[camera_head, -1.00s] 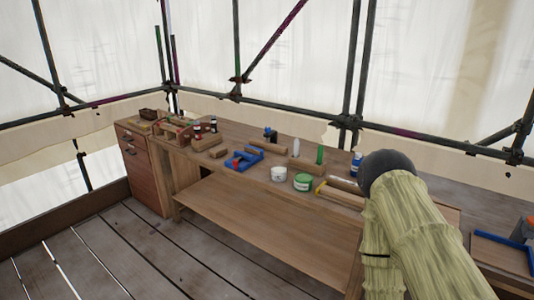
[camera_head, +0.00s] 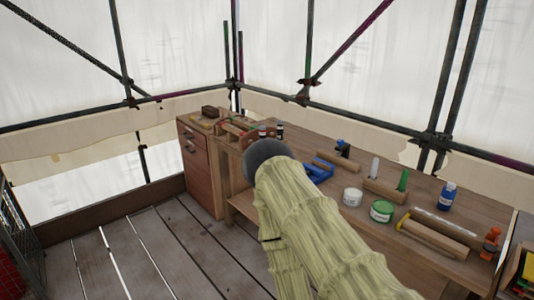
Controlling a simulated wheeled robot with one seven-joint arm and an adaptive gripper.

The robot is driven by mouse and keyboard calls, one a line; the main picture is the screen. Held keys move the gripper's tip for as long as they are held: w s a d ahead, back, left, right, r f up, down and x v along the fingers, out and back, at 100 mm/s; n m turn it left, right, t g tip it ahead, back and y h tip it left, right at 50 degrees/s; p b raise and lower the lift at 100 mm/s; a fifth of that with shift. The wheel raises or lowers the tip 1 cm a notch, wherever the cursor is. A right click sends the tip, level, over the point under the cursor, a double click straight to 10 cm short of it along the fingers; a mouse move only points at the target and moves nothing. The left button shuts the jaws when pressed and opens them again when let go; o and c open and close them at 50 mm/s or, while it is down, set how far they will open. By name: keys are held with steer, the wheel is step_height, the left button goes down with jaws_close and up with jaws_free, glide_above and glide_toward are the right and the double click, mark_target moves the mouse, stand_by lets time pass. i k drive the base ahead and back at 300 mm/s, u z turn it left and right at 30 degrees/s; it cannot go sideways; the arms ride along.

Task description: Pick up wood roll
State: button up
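Several wooden roll-like pieces lie on the workbench (camera_head: 300,150). One wood roll (camera_head: 338,163) lies behind the blue tool. Another wooden piece (camera_head: 385,191) lies behind the white and green tubs. A longer wood roll (camera_head: 433,239) lies at the right front of the bench, with another long roll beside it. I cannot tell which one the task names. My arm, in a pale yellow-green sleeve with a dark rounded end, reaches across the view and hides part of the bench. My gripper is not visible.
A white tub (camera_head: 352,197), a green tub (camera_head: 381,211), a blue bottle (camera_head: 447,196) and a blue tool (camera_head: 318,173) stand on the bench. A drawer cabinet (camera_head: 199,165) is at its left end. Scaffold poles stand behind. The plank floor at left is clear.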

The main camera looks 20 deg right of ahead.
mark_target(345, 162)
steer(key=u, duration=0.4)
steer(key=i, duration=1.1)
steer(key=z, duration=0.65)
steer(key=i, duration=0.85)
steer(key=z, duration=0.85)
